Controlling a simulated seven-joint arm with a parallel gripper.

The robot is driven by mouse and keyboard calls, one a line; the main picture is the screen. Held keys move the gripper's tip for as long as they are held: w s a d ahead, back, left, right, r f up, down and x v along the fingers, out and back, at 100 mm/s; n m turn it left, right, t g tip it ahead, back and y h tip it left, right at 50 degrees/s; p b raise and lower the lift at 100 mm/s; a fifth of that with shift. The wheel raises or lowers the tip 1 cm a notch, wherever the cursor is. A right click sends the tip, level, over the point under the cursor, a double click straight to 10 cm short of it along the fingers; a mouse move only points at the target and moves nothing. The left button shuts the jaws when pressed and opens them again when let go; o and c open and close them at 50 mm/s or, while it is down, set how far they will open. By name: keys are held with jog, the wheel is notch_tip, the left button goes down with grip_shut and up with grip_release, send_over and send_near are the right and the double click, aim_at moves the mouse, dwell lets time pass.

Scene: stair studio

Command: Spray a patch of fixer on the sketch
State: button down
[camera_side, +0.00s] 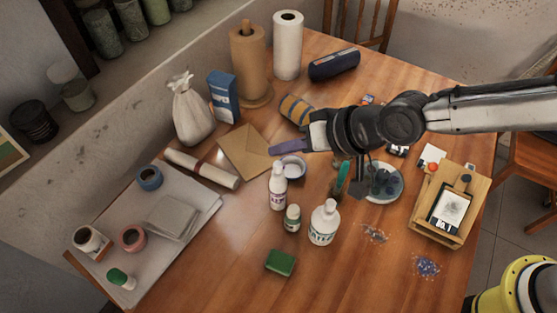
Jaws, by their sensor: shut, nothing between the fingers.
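The sketch (450,209), a dark drawing on white paper, lies on a wooden box-like easel (434,224) at the right of the table. No bottle can be read for certain as the fixer. A slim white bottle with a pinkish label (277,190) stands upright mid-table. Beside it are a small green-labelled bottle (292,219) and a larger white bottle (324,224) whose label seems to read "WATER". My gripper (274,150) is shut and empty, reaching left over the table above and behind the slim bottle, apart from it.
A small bowl (292,169), a brown envelope (244,152) and a paper roll (202,169) lie near my gripper. A round palette (383,183) sits under my arm. A green block (280,263) lies in front. The front middle of the table (335,285) is clear.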

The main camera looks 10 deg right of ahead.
aim_at(278, 167)
jog(key=shift+r, duration=2.2)
dwell(0.8)
jog(key=shift+f, duration=2.95)
jog(key=shift+f, duration=0.1)
jog(key=shift+f, duration=0.3)
dwell(0.3)
